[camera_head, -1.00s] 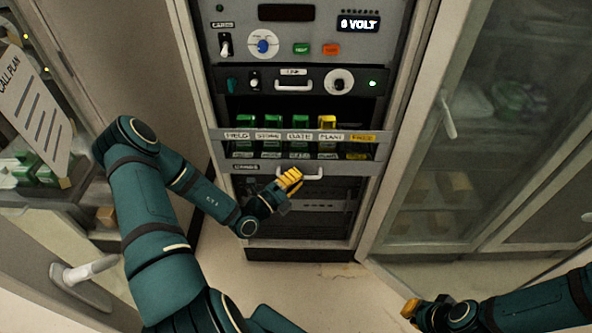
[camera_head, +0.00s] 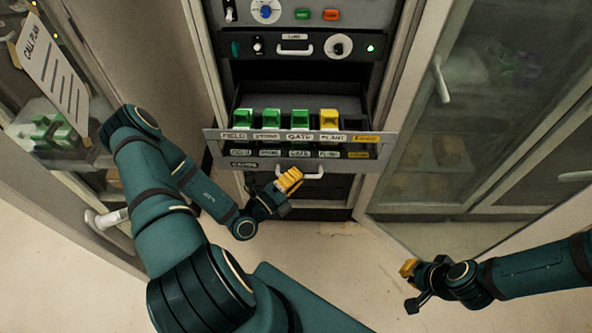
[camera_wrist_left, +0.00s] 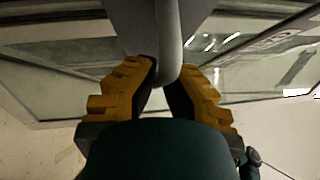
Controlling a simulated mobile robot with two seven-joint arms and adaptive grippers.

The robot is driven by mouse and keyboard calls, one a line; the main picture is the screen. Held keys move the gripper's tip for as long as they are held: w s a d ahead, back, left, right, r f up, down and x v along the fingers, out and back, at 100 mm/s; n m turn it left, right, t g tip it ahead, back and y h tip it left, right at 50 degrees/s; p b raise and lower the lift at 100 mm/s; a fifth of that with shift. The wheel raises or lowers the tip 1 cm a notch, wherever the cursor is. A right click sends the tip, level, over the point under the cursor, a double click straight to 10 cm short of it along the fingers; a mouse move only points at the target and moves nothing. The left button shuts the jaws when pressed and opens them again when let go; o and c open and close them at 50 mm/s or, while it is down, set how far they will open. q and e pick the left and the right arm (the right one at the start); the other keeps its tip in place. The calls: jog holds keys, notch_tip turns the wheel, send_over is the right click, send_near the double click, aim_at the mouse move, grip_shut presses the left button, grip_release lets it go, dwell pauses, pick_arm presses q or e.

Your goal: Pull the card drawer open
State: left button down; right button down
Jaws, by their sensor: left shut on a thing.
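The card drawer (camera_head: 243,154) juts out of the rack, with its inside showing behind the labelled front. Green cards and one yellow card (camera_head: 329,118) stand in a row behind the front labels. My left gripper (camera_head: 290,180) is at the drawer's pale handle (camera_head: 313,173), below the labels. In the left wrist view the yellow-padded fingers are on both sides of the handle bar (camera_wrist_left: 168,45), shut on it. My right gripper (camera_head: 409,276) is at the lower right, away from the rack; its finger opening is too small to tell.
Above the drawer is a line panel (camera_head: 295,46) with its own handle and knobs. A glass-door cabinet (camera_head: 470,130) stands at right. A door with a white handle (camera_head: 107,218) and a call plan sheet (camera_head: 48,72) are at left. The floor in front is clear.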

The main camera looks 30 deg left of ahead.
pick_arm(q)
jog(key=shift+d+r, duration=0.1)
jog(key=c, duration=1)
grip_release()
jog(key=v, duration=0.7)
jog(key=shift+s, duration=0.25)
